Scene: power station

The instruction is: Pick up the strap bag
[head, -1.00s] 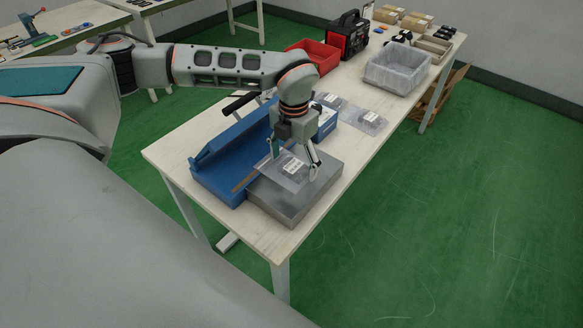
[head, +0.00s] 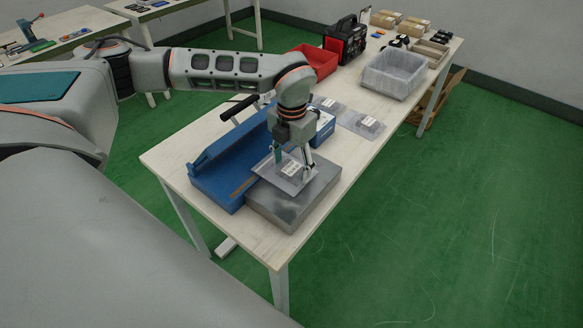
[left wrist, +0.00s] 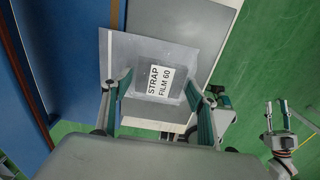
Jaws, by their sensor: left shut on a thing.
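The strap bag (head: 291,170) is a clear flat bag with a white label. In the left wrist view the bag (left wrist: 157,80) shows the label "STRAP FILM 60" and a dark piece inside. My left gripper (head: 292,166) points down and is shut on the bag, with one finger on each side of the label. The bag is over the grey metal block (head: 290,213); whether it touches the block is hard to tell. My right gripper (left wrist: 277,108) shows small at the right of the left wrist view, with its fingers apart and empty, over the green floor.
A blue machine (head: 215,172) with a black handle stands against the block's left side. Behind are a blue box (head: 324,130), more bags (head: 362,123), a grey bin (head: 394,72) and a red bin (head: 314,62). The table's near corner is bare.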

